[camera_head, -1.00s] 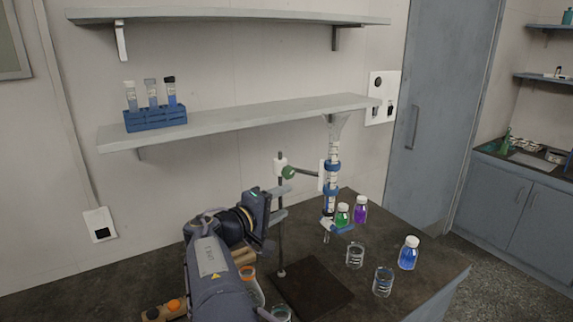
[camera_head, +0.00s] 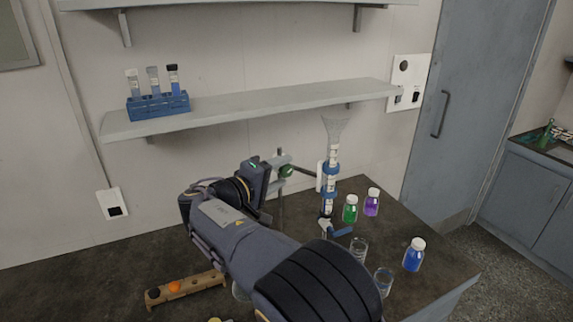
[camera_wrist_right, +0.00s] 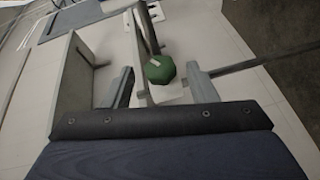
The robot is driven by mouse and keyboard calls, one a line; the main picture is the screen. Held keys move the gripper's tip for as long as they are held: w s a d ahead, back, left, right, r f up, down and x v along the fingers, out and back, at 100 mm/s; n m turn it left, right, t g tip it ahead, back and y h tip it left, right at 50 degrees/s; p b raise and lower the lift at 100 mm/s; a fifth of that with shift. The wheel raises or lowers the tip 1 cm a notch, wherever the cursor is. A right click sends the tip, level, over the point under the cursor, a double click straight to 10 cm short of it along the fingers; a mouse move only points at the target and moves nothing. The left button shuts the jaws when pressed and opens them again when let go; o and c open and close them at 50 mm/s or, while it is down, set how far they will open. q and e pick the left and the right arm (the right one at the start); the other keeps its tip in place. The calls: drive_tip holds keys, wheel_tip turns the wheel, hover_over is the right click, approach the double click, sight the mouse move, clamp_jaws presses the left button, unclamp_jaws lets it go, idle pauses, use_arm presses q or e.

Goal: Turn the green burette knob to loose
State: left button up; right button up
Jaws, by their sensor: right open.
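The green knob (camera_head: 287,171) sits on the clamp arm that holds the burette (camera_head: 329,180) beside the stand's rod (camera_head: 281,207). In the right wrist view the faceted green knob (camera_wrist_right: 160,69) shows between the two fingertips. My right gripper (camera_head: 279,171) is level with the knob and open, with a gap between each finger (camera_wrist_right: 161,80) and the knob. The gripper partly hides the knob and the rod's top in the head view. My left gripper is not in view.
My right arm hides much of the bench (camera_head: 75,275) and the stand's base. Green (camera_head: 350,210), purple (camera_head: 372,203) and blue (camera_head: 413,257) bottles and two beakers (camera_head: 359,248) stand to the right. A shelf (camera_head: 245,111) with a tube rack (camera_head: 158,106) is above.

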drive_tip(key=shift+x, duration=1.3)
drive_tip(key=c, duration=0.9)
drive_tip(key=t+h+b, duration=0.1)
drive_tip(key=b, duration=0.2)
drive_tip(key=f+n+t+h+b, duration=0.1)
drive_tip(key=b, duration=0.2)
drive_tip(key=shift+b, duration=0.35)
drive_tip(key=shift+c, duration=0.2)
drive_tip(key=shift+r+n+t+b, duration=0.15)
drive_tip(key=shift+n+t+b, duration=0.15)
drive_tip(key=shift+t+b, duration=0.1)
drive_tip(key=shift+r+h, duration=0.25)
drive_tip(key=shift+h, duration=0.05)
